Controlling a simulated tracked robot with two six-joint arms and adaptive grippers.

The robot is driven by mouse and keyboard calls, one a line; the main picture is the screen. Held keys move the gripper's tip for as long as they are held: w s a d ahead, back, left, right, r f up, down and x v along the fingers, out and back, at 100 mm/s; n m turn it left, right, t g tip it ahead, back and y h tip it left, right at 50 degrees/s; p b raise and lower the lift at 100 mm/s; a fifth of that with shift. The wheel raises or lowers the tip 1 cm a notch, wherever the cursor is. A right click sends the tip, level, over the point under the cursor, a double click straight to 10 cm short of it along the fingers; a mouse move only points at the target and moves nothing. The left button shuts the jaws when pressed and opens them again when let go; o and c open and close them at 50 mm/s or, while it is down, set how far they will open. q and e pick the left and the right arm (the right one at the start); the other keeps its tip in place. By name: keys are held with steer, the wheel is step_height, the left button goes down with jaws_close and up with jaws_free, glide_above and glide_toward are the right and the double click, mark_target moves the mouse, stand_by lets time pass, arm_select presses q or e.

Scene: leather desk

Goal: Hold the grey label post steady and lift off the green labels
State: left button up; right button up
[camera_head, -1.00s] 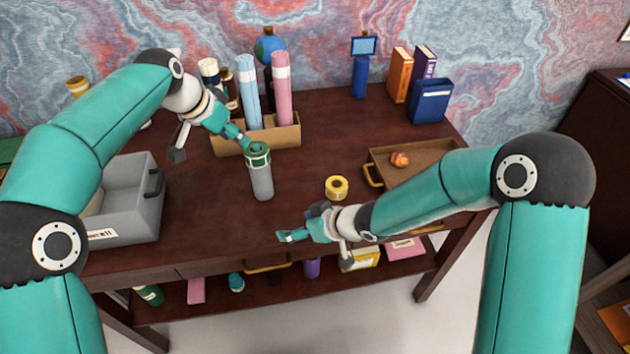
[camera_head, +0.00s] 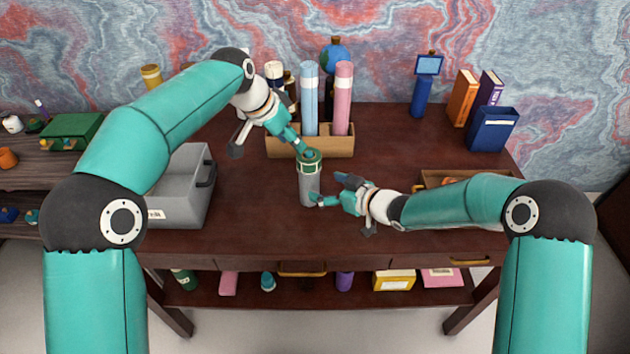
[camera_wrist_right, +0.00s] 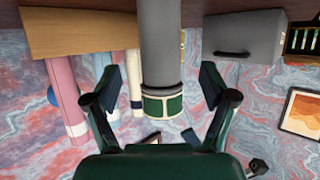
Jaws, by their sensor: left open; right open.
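The grey label post (camera_head: 309,190) stands upright on the dark desk. Green labels (camera_head: 309,162) with pale panels ring its top. In the right wrist view the post (camera_wrist_right: 160,40) shows upside down, its green labels (camera_wrist_right: 160,107) lower in the picture. My left gripper (camera_head: 306,149) is open, close above the labels; I cannot tell whether it touches them. My right gripper (camera_head: 328,189) is open at the post's lower right side. In its wrist view the post appears between the right gripper's two fingers, with visible gaps.
A wooden box (camera_head: 350,142) with blue and pink rolls stands behind the post. A grey drawer box (camera_head: 178,208) is to the left. A wooden tray (camera_head: 432,178) lies right, partly behind my right arm. A blue holder (camera_head: 493,130) and books stand back right.

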mark_target(317, 184)
steer(key=x, duration=0.7)
steer(key=shift+f, duration=0.1)
steer(key=shift+c, duration=0.2)
steer(key=c, duration=1.3)
